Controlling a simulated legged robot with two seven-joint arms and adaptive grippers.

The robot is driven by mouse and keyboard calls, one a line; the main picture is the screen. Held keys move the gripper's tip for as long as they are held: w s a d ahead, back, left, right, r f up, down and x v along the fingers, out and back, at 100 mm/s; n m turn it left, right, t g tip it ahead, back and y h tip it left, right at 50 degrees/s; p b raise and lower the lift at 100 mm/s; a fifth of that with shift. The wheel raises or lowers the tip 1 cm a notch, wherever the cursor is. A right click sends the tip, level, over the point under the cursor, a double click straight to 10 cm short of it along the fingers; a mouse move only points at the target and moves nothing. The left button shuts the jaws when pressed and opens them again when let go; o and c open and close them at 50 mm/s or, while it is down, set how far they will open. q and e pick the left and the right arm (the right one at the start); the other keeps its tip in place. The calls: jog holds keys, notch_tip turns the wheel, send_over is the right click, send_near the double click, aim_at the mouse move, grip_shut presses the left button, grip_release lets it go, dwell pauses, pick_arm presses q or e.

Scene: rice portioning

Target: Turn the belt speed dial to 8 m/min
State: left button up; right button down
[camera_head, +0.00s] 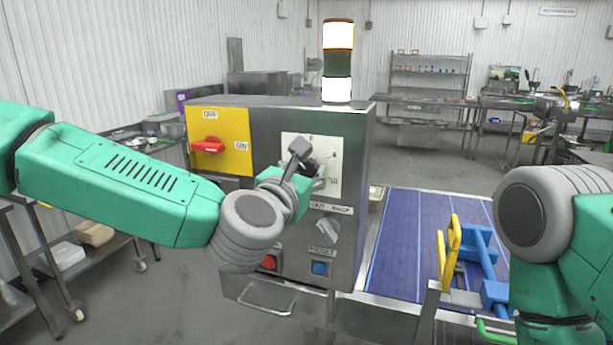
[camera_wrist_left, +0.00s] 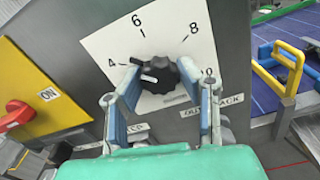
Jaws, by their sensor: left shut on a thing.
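The belt speed dial (camera_wrist_left: 163,74) is a black knob on a white scale plate (camera_wrist_left: 110,45) marked 4, 6, 8 and 10. A white mark on the knob points left, near the 4 side. My left gripper (camera_wrist_left: 162,88) is shut on the dial, with a blue-padded finger on each side of it. In the head view my left gripper (camera_head: 312,172) is at the plate on the grey control box (camera_head: 345,130) and hides most of the dial. My right arm comes in at the right edge, but its gripper is not in view.
A red rotary switch (camera_head: 207,146) sits on a yellow panel left of the dial. Below are a grey selector knob (camera_head: 328,229), a red button (camera_head: 269,262) and a blue button (camera_head: 319,268).

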pick_arm(q)
jog(key=m+b, duration=0.1)
jog(key=m, duration=0.3)
jog(key=shift+m+b, duration=0.3)
jog(key=m+b, duration=0.1)
jog(key=m, duration=0.4)
jog(key=shift+m, duration=0.3)
jog(key=m, duration=0.5)
jog(key=shift+f+b, duration=0.15)
jog(key=shift+b, duration=0.15)
jog(key=m, duration=0.4)
jog(key=shift+s+d+f, duration=0.1)
jog(key=shift+f+m, duration=0.1)
jog(key=shift+m, duration=0.7)
jog(key=shift+f, duration=0.1)
jog(key=o, duration=1)
jog(key=shift+o, duration=0.7)
